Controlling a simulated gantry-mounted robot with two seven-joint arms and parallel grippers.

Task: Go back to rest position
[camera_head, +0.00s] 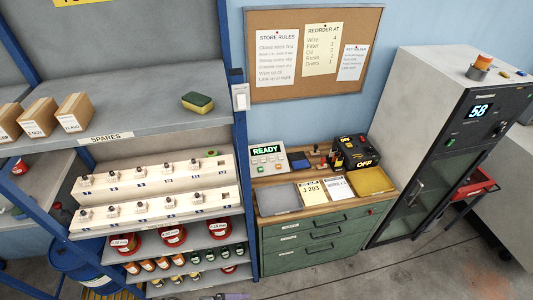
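Neither of my grippers shows in the head view, and no arm of mine can be made out. The bench (290,201) is a green drawer cabinet with a wooden top, standing in the middle. On it are a control box (268,161) reading "READY", a black device (354,153) reading "OFF", a grey tray (277,199), a yellow tray (372,181) and two paper cards between the trays. On the shelf rack at left, two white stepped holders (150,186) carry rows of small numbered pieces.
The blue-framed rack (242,150) fills the left, with cardboard boxes (36,118), a sponge (197,102) and red spools (172,236). A tall grey cabinet (418,105) reading "58" stands right. A corkboard (313,52) hangs behind. Some floor (400,270) in front is clear.

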